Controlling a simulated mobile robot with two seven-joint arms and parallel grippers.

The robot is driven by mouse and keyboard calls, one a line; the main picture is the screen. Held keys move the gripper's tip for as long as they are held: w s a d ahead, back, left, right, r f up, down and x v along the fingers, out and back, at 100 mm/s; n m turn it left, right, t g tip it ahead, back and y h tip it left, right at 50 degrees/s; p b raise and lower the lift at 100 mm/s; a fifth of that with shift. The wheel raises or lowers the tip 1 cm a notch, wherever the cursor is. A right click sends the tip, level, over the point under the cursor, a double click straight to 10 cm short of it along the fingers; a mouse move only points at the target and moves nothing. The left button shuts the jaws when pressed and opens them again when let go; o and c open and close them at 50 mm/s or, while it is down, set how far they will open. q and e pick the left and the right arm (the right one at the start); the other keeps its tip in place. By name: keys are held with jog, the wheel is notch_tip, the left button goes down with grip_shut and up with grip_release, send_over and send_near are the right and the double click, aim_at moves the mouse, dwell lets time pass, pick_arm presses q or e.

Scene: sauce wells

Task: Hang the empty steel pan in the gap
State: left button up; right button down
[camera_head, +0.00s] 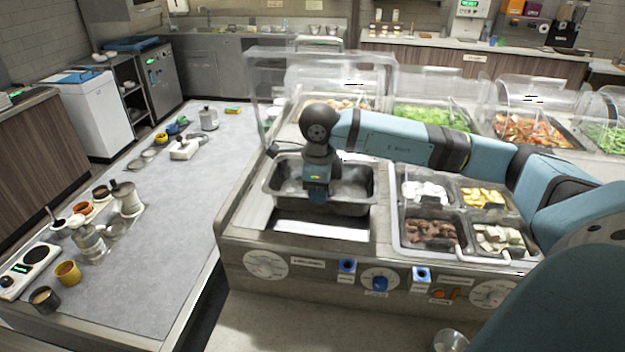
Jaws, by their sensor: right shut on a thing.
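The empty steel pan (348,207) is a deep rectangular pan over the left part of the serving counter. My right gripper (317,196) comes down over it from above and is shut on it near the middle of its front wall; the fingertips are hard to make out. The gap (320,226) shows as a pale rectangular opening in the counter top, below and in front of the pan. The pan hides its rear part. I cannot tell whether the pan touches the counter. My left gripper is not in view.
Right of the gap is a block of small filled food pans (432,231) with a clear lid. Glass guards and food trays (430,116) stand behind. Knobs line the counter front (379,281). A grey worktop (180,225) with jars and cups lies left, its middle clear.

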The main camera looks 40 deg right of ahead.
aim_at(319, 206)
jog(key=shift+w+d+f, duration=0.2)
jog(key=shift+d+f, duration=0.1)
jog(key=shift+s+f, duration=0.1)
jog(key=shift+f, duration=0.2)
jog(key=shift+f+b, duration=1.05)
jog(key=shift+f, duration=0.8)
notch_tip(319, 206, down, 6)
jog(key=b, duration=0.5)
jog(key=shift+r, duration=0.1)
jog(key=shift+f, duration=0.3)
jog(key=shift+a+f+b, duration=0.1)
jog(key=shift+f+b, duration=0.35)
jog(key=shift+b, duration=0.3)
jog(key=shift+f, duration=0.1)
